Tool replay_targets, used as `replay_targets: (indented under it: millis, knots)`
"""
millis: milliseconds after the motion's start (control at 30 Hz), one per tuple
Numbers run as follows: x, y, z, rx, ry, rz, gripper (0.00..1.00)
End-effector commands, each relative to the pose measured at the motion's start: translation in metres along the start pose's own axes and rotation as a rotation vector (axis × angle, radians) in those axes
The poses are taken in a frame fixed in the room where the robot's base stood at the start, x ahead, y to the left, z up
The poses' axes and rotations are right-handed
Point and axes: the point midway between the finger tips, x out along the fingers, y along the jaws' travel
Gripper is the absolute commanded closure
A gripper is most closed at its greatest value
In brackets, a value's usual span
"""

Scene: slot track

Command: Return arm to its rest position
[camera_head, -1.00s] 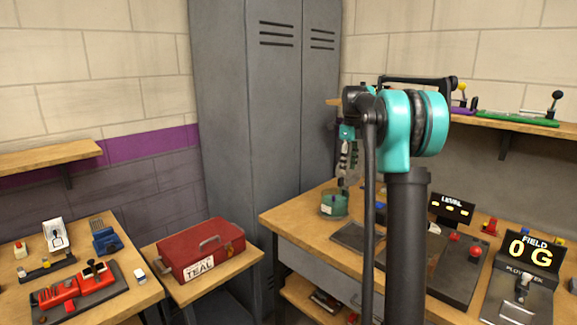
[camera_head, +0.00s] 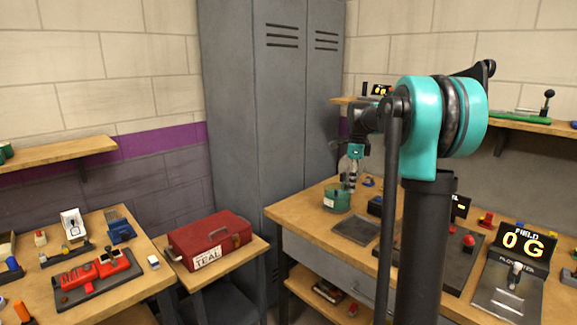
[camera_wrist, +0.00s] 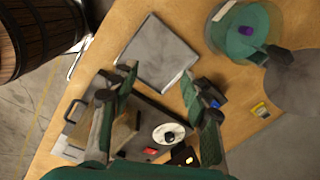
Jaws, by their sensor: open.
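My arm's teal shoulder (camera_head: 440,115) and dark column stand at the right of the head view. My gripper (camera_head: 351,185) hangs pointing down over the workbench, close to a teal canister (camera_head: 336,202); the head view does not show clearly whether they touch. In the wrist view my gripper (camera_wrist: 160,77) has its two fingers spread wide with nothing between them. The canister (camera_wrist: 228,42) lies up and right of the fingers there, clear of them, with a small purple thing (camera_wrist: 246,31) inside.
A grey plate (camera_head: 356,229) lies on the workbench (camera_head: 306,211). A display reading "0 G" (camera_head: 526,243) stands right. A red toolbox (camera_head: 209,239) sits on a low stand, left of it a table with a red device (camera_head: 95,275). Grey lockers (camera_head: 270,110) rise behind.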

Motion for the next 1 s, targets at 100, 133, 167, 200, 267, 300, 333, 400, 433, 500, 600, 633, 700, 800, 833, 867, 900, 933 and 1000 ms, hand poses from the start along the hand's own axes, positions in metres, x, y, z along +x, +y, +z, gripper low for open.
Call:
replay_targets:
  millis: [100, 133, 167, 200, 267, 300, 333, 400, 433, 500, 600, 633, 700, 800, 833, 867, 900, 933, 1000]
  knots:
    - [0.015, 0.031, -0.004, -0.179, -0.006, -0.028, 0.53]
    - [0.02, 0.04, -0.005, -0.236, -0.006, -0.037, 0.53]
    - [0.026, 0.051, -0.007, -0.299, -0.006, -0.047, 0.53]
    - [0.035, 0.067, -0.009, -0.388, -0.006, -0.062, 0.53]
    - [0.048, 0.092, -0.013, -0.531, -0.002, -0.085, 0.53]
    - [0.058, 0.109, -0.017, -0.627, 0.002, -0.102, 0.53]
    - [0.065, 0.122, -0.019, -0.698, 0.006, -0.113, 0.53]
    - [0.082, 0.153, -0.025, -0.864, 0.019, -0.141, 0.53]
    - [0.09, 0.167, -0.028, -0.935, 0.026, -0.153, 0.53]
    - [0.108, 0.199, -0.035, -1.102, 0.045, -0.179, 0.53]
    - [0.135, 0.246, -0.045, -1.335, 0.08, -0.215, 0.53]
    - [0.142, 0.259, -0.048, -1.4, 0.092, -0.225, 0.53]
    - [0.159, 0.287, -0.055, -1.54, 0.12, -0.244, 0.53]
    - [0.177, 0.319, -0.063, -1.698, 0.155, -0.264, 0.53]
    - [0.182, 0.327, -0.065, -1.734, 0.165, -0.269, 0.53]
    - [0.185, 0.333, -0.066, -1.766, 0.173, -0.273, 0.53]
    - [0.189, 0.339, -0.068, -1.8, 0.181, -0.276, 0.53]
    - [0.191, 0.343, -0.069, -1.821, 0.187, -0.278, 0.53]
    - [0.194, 0.348, -0.071, -1.85, 0.195, -0.281, 0.53]
